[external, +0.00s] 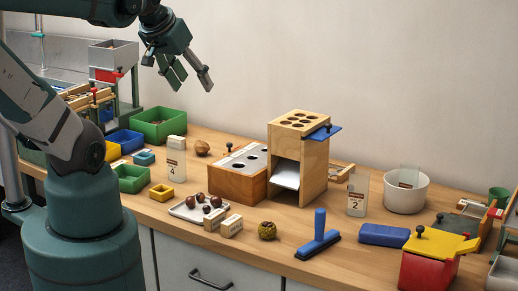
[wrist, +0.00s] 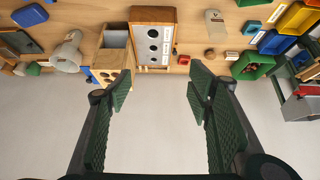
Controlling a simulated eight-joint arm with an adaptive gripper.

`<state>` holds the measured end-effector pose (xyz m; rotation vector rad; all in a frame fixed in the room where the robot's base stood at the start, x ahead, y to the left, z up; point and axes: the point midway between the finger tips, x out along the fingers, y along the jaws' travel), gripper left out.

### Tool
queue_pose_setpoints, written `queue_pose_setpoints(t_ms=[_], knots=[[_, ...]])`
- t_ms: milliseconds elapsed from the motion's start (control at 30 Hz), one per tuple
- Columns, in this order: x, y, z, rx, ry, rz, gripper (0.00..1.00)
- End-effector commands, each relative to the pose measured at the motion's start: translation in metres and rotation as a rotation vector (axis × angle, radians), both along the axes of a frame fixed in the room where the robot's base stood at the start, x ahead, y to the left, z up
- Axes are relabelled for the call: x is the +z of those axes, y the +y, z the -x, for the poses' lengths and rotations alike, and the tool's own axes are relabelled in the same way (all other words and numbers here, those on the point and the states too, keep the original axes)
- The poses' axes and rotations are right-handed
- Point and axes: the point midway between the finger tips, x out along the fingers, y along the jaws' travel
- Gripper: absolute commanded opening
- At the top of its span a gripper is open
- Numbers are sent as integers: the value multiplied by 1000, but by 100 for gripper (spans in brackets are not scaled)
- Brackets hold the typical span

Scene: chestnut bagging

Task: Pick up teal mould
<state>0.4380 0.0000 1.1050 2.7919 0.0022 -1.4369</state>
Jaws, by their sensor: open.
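In the wrist view a small teal shape (wrist: 250,28) near the top right looks like the same mould. My gripper (external: 190,82) is open and empty, raised high above the back of the bench, well apart from the mould. Its two spread fingers (wrist: 163,88) show in the wrist view with nothing between them.
A blue tray (external: 125,141) stands close behind the mould. A yellow frame (external: 161,192) lies in front, and a white block (external: 177,143) and a card marked 4 (external: 175,167) stand to the right. The wooden dispenser (external: 313,160) rises mid-bench.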

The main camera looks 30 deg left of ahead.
Motion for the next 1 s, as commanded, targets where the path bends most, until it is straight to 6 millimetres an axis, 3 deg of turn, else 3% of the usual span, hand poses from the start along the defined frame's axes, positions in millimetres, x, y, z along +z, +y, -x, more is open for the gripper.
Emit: queue_pose_setpoints(t_ms=[367, 1000], knots=[[0, 15, -19, 86, 37, 36, 51], [-18, 79, -82, 411, 160, 164, 51]])
